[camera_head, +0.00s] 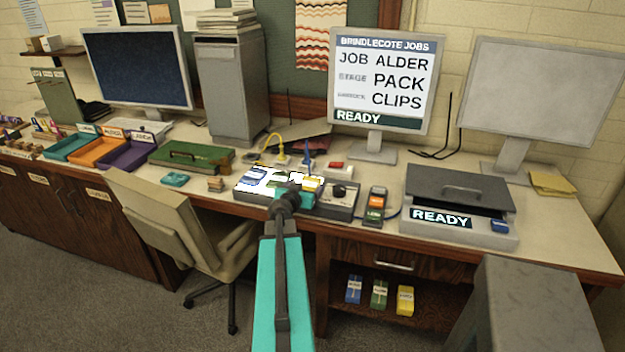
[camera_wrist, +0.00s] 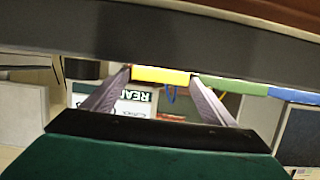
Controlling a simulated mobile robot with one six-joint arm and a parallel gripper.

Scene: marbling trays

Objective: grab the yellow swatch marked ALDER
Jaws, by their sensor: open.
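A yellow swatch (camera_head: 311,184) sits at the right end of a row on the brightly lit tray (camera_head: 243,190) on the desk. A blue swatch (camera_head: 253,176) and a green swatch (camera_head: 279,181) are to its left. Its marking is too small to read. My gripper (camera_head: 292,190) is at the tray, just left of the yellow swatch in the head view and partly covering the row. In the wrist view my gripper (camera_wrist: 160,78) is open, and the yellow swatch (camera_wrist: 160,75) shows between its fingertips. I cannot tell whether the fingers touch it.
Another yellow block (camera_head: 404,300), a green one and a blue one stand on the shelf below. A control box with a knob (camera_head: 339,194) is right of the tray. A screen (camera_head: 381,80) reads JOB ALDER. A grey-lidded box (camera_head: 459,190) and a chair (camera_head: 185,222) flank the area.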

